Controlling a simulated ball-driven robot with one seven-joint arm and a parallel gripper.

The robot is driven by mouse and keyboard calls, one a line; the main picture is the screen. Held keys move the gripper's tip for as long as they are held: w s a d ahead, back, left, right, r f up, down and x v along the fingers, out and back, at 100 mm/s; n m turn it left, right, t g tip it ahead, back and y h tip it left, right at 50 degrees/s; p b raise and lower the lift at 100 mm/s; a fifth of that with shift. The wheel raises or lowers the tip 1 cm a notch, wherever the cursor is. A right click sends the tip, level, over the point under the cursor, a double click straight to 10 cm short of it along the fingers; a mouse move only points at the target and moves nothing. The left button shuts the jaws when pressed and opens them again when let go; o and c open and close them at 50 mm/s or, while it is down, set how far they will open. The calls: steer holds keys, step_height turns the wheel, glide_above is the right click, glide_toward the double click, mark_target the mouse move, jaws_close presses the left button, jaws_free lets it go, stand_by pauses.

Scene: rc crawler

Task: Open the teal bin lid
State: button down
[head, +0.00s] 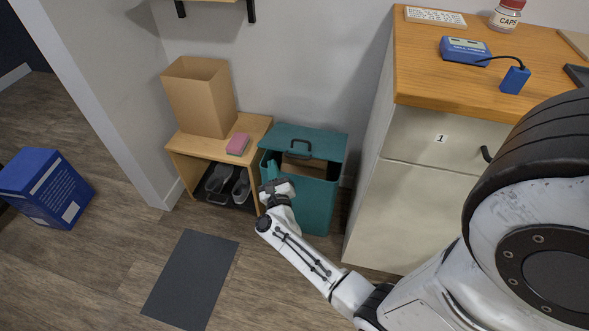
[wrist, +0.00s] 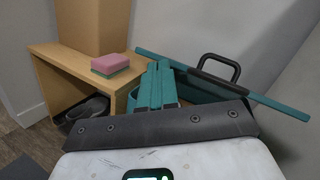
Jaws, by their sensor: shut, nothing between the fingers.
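The teal bin (head: 308,205) stands between a low wooden bench and a drawer cabinet. Its teal lid (head: 325,142), with a black handle (head: 299,146), is raised at a tilt, and a brown interior shows below it. In the wrist view the lid (wrist: 270,101) is a thin, nearly edge-on strip with the handle (wrist: 219,68) standing above it. My gripper (head: 272,165) is at the bin's front left, below the lid. Its teal fingers (wrist: 159,70) are shut and empty, with tips close to the lid's left part; I cannot tell if they touch.
The bench (head: 255,127) holds a cardboard box (head: 200,97) and a pink-and-green sponge (head: 238,144), with shoes (head: 220,179) below. The cabinet (head: 410,190) closes off the bin's right side. A dark mat (head: 190,278) lies on open floor; a blue box (head: 45,188) stands far left.

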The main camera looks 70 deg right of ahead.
steer(key=s+a+f+m+g+h+b, duration=0.3)
steer(key=s+a+f+m+g, duration=0.3)
steer(key=a+m+g, duration=0.3)
steer(key=d+r, duration=0.2)
steer(key=d, duration=0.4)
steer(key=d+r+m+t+p, duration=0.1)
steer(key=d+r, duration=0.2)
steer(key=d, duration=0.3)
steer(key=shift+w+d+r, duration=0.2)
steer(key=shift+d+r, duration=0.1)
steer(key=shift+d, duration=0.05)
steer(key=shift+s+d+r+p, duration=0.1)
steer(key=shift+d+r+p, duration=0.25)
steer(key=shift+p, duration=0.5)
